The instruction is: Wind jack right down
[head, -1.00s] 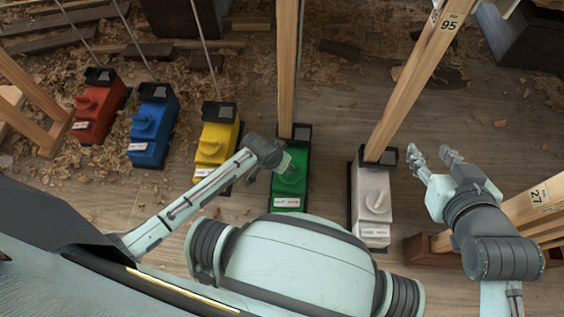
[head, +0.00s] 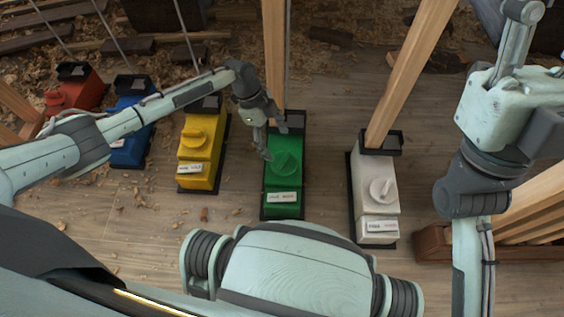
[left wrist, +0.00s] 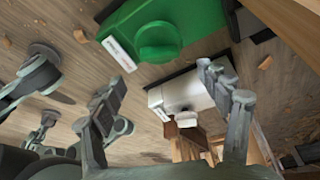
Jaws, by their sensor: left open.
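Several jacks stand in a row on the floor, each with a knob on top. The green jack (head: 284,175) is in the middle right of the head view, with a wooden post at its far end. My left gripper (head: 266,143) is over its far left side, near the knob (head: 289,162); contact cannot be told. In the left wrist view the left gripper (left wrist: 167,88) has its fingers apart with nothing between them, and the green jack (left wrist: 148,35) shows beyond. The white jack (head: 376,190) is to the right. My right gripper is out of view.
The yellow jack (head: 197,150), blue jack (head: 131,140) and red jack (head: 73,92) stand to the left. A wooden post (head: 408,75) rises from the white jack. Stacked timber (head: 530,225) lies at the right. Bare floor (head: 325,170) separates green and white jacks.

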